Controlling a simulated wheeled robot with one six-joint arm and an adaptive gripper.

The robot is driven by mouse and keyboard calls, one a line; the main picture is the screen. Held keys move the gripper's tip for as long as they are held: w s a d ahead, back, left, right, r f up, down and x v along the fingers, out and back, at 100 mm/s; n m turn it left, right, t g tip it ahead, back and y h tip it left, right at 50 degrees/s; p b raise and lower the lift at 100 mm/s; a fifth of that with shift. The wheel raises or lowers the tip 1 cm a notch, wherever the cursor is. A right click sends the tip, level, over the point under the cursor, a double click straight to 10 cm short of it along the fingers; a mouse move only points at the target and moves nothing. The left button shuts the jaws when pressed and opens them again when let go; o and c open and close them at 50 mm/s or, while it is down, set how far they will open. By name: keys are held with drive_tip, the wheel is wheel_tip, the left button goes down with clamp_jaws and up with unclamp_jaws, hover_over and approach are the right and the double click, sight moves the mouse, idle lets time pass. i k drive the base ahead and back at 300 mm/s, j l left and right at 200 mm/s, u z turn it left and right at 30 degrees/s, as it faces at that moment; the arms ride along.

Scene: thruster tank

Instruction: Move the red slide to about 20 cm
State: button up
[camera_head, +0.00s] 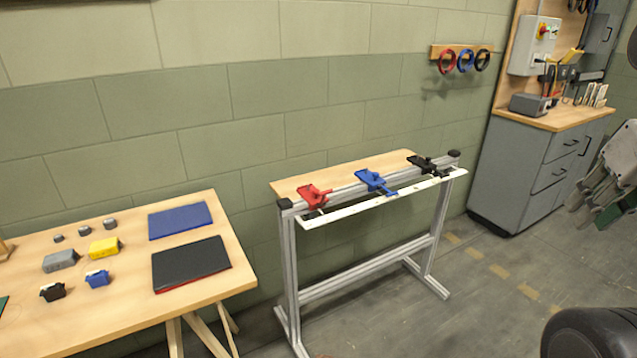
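The red slide (315,196) sits near the left end of a grey metal rail (345,194) on a waist-high stand. A blue slide (375,182) sits near the middle of the same rail, and a black slide (426,164) sits near its right end. A white scale strip (352,209) runs along the front of the rail; its marks are too small to read. What looks like my gripper (584,208) shows at the right edge, partly cut off, well away from the rail and touching no slide. Whether its fingers are open is unclear.
A wooden table (130,296) at the left holds small blocks and two flat pads. A grey cabinet (535,175) stands at the back right. Coloured rings (465,61) hang on the wall. The floor (460,310) right of the stand is clear.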

sight(309, 192)
drive_tip(key=i+j+u, duration=0.75)
